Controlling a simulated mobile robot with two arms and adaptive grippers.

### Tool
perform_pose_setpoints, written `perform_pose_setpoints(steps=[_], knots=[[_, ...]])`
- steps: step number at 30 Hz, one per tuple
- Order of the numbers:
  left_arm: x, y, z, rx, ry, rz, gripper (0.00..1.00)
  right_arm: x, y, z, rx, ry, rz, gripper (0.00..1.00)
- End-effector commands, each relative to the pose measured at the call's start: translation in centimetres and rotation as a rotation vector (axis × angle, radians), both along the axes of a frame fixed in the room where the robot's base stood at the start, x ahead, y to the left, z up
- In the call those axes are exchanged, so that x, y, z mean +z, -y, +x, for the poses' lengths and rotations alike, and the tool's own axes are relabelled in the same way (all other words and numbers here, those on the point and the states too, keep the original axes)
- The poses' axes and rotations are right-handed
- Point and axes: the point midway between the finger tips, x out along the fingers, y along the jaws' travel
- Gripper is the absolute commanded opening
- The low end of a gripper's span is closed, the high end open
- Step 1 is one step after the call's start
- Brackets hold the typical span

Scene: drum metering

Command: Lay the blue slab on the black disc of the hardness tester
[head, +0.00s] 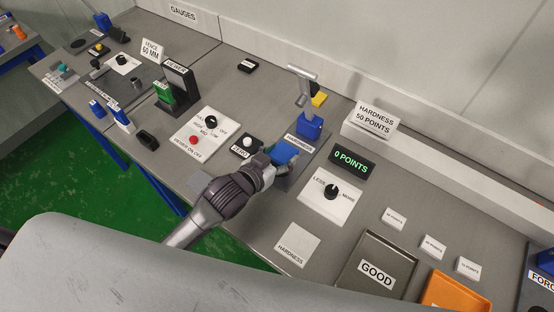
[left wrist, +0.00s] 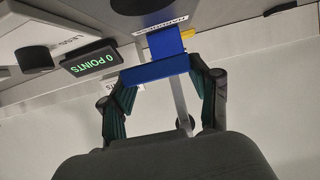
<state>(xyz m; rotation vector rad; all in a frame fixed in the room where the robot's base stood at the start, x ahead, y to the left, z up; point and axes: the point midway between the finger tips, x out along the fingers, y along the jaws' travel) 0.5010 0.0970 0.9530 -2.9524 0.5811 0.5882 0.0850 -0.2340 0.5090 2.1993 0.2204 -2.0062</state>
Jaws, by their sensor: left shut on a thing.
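My left gripper (head: 268,160) is shut on the blue slab (head: 285,152) at the front of the hardness tester. In the left wrist view the slab (left wrist: 153,73) spans between the two dark green-padded fingers (left wrist: 160,95). The tester has a blue body (head: 311,126) and a grey lever (head: 302,86) on a grey base plate (head: 290,177). Its blue part (left wrist: 165,42) shows just behind the slab in the left wrist view. I cannot make out the black disc in the head view; gripper and slab cover that area. My right gripper is not in view.
A "0 POINTS" display (head: 352,163) and a LESS/MORE dial (head: 331,192) stand right of the tester. A ZERO button (head: 247,143) and a power panel (head: 206,136) lie left. The GOOD tray (head: 402,246) and an orange tray (head: 455,292) lie at front right.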

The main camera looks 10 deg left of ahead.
Motion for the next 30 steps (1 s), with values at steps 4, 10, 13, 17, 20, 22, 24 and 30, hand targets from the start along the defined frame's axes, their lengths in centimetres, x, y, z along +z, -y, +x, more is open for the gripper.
perform_pose_setpoints(steps=[4,10,13,17,20,22,24,30], knots=[[-0.6,-0.9,0.3,0.001,0.000,-0.001,0.21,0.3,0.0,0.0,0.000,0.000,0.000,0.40],[-3.4,-0.9,0.2,0.002,-0.002,-0.001,0.21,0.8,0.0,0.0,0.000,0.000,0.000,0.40],[-4.3,-0.9,0.2,0.001,-0.001,-0.002,0.21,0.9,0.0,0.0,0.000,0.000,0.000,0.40],[-4.5,-0.9,0.2,-0.001,0.001,-0.002,0.21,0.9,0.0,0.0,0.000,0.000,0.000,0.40],[-4.5,-0.9,0.2,-0.001,0.001,-0.002,0.21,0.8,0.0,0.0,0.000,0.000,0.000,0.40],[-4.6,-0.9,0.2,-0.001,0.000,-0.002,0.21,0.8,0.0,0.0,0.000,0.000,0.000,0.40],[-4.9,-0.9,0.2,-0.001,0.000,-0.002,0.21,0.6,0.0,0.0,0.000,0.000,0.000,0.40],[-5.5,-0.9,0.2,-0.001,0.000,-0.002,0.21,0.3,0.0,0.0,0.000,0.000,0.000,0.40]])
